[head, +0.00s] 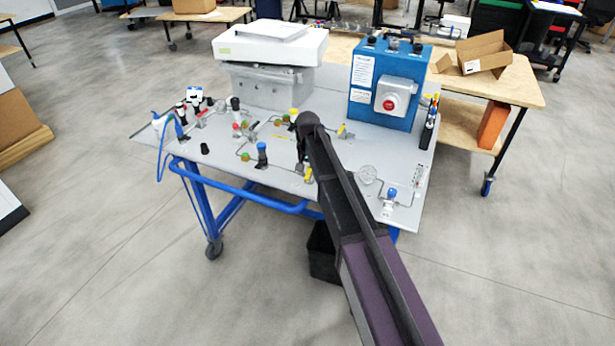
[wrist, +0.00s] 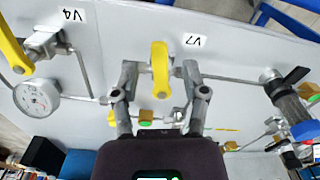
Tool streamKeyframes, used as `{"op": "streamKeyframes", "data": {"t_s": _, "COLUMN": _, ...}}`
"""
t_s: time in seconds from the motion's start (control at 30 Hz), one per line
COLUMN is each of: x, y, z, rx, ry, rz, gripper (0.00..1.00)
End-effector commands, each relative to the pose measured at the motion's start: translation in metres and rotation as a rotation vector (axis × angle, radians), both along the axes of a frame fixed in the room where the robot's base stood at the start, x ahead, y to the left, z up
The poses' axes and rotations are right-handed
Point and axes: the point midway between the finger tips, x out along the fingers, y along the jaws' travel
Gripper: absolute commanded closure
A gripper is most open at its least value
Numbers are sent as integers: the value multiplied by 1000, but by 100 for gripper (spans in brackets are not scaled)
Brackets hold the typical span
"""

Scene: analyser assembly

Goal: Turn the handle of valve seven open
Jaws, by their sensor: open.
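The yellow handle of valve seven (wrist: 160,70) is in the middle of the wrist view, beside the white V7 label (wrist: 195,40). It lies crosswise to the thin pipe that runs left and right from the valve. My gripper (wrist: 160,76) is open, with one finger on each side of the handle and a visible gap on both sides. The valve body is mostly hidden under the handle. In the head view my arm reaches over the grey panel table, and a yellow handle (head: 308,174) shows by its end; my fingers are hard to make out there.
In the wrist view a yellow handle (wrist: 12,50) by the V4 label (wrist: 74,15) and a round gauge (wrist: 36,98) are at left. A black-handled valve (wrist: 288,88) is at right. In the head view a blue box (head: 388,85) and a white-topped instrument (head: 270,45) stand behind.

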Motion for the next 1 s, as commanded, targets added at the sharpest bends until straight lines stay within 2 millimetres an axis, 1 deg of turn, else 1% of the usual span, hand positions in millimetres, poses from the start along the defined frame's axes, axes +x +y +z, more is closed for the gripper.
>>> {"op": "streamKeyframes", "data": {"t_s": 0.1, "x": 0, "y": 0, "z": -5, "rx": 0, "ry": 0, "rz": 0, "gripper": 43}}
{"op": "streamKeyframes", "data": {"t_s": 0.47, "x": 0, "y": 0, "z": -5, "rx": 0, "ry": 0, "rz": 0, "gripper": 43}}
{"op": "streamKeyframes", "data": {"t_s": 0.5, "x": 0, "y": 0, "z": -5, "rx": 0, "ry": 0, "rz": 0, "gripper": 46}}
{"op": "streamKeyframes", "data": {"t_s": 0.57, "x": 0, "y": 0, "z": -5, "rx": 0, "ry": 0, "rz": 0, "gripper": 64}}
{"op": "streamKeyframes", "data": {"t_s": 0.6, "x": 0, "y": 0, "z": -5, "rx": 0, "ry": 0, "rz": 0, "gripper": 76}}
{"op": "streamKeyframes", "data": {"t_s": 0.67, "x": 0, "y": 0, "z": -5, "rx": 0, "ry": 0, "rz": 0, "gripper": 93}}
{"op": "streamKeyframes", "data": {"t_s": 0.7, "x": 0, "y": 0, "z": -5, "rx": 0, "ry": 0, "rz": 0, "gripper": 100}}
{"op": "streamKeyframes", "data": {"t_s": 1.0, "x": 0, "y": -1, "z": -5, "rx": 0, "ry": 0, "rz": 4, "gripper": 100}}
